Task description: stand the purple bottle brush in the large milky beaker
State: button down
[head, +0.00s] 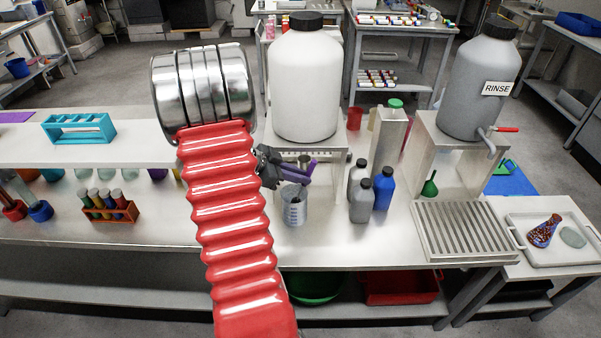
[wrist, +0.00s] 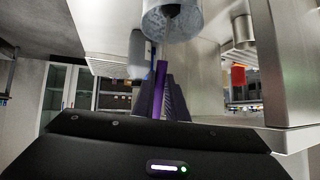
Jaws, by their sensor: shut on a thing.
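The large milky beaker (head: 296,212) stands upright on the bench in front of the metal stand. My gripper (head: 284,172) is just above and behind its rim in the head view, shut on the purple bottle brush (head: 310,170). Purple shows tilted beside the jaws. Something dark shows at the beaker's mouth; I cannot tell whether it is the brush's lower end. In the wrist view the purple brush (wrist: 159,85) shows between the dark ribbed fingers. A grey cylinder (wrist: 172,20) is beyond it, cut off by the top edge; I cannot tell what it is.
A large white bottle (head: 305,80) stands on the metal stand behind. Grey bottles (head: 362,202) and a blue bottle (head: 382,188) stand close to the beaker's right. A drain grate (head: 465,232) lies farther right. The bench left of the beaker is partly hidden by my red arm.

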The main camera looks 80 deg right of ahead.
jog(key=shift+f, duration=0.25)
jog(key=c, duration=1.7)
grip_release()
jog(key=shift+r, duration=0.1)
notch_tip(320, 180, up, 10)
jog(key=shift+f, duration=0.1)
